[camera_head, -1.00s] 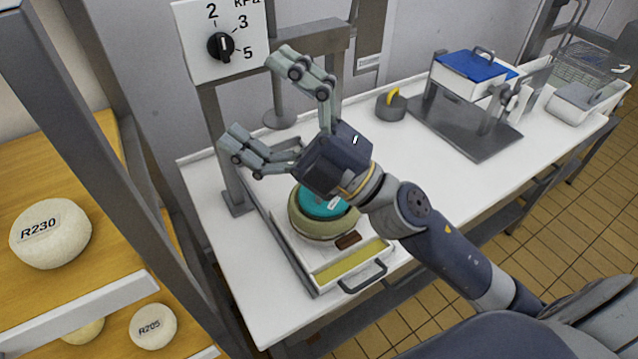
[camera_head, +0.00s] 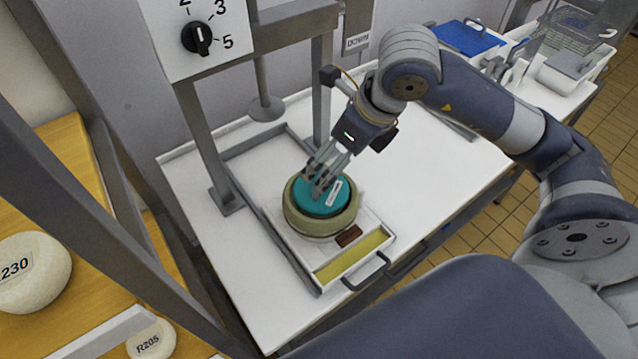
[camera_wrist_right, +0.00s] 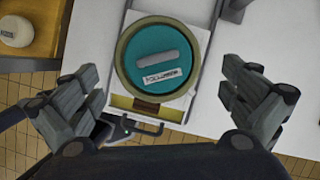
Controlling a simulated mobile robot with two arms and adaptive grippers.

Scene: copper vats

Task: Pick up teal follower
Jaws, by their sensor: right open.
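The teal follower (camera_head: 312,208) is a round disc with a white label, lying inside an olive-green ring mould (camera_head: 322,224). In the right wrist view the follower (camera_wrist_right: 150,36) shows a grey bar handle (camera_wrist_right: 156,58) across its top and a label reading "FOLLOWER". My right gripper (camera_head: 321,180) points down over the follower, its fingers covering part of it in the head view. In the right wrist view the fingers are spread wide on both sides of the mould, with nothing between them at the tips. I cannot tell the exact height gap.
The mould sits on a white tray (camera_head: 296,243) with a brown block (camera_head: 349,236), yellow strip (camera_head: 352,257) and front handle. A grey press frame (camera_head: 203,150) with a plunger (camera_head: 265,108) stands behind. A shelf with pale cheeses (camera_head: 32,272) is at left. The table right of the tray is clear.

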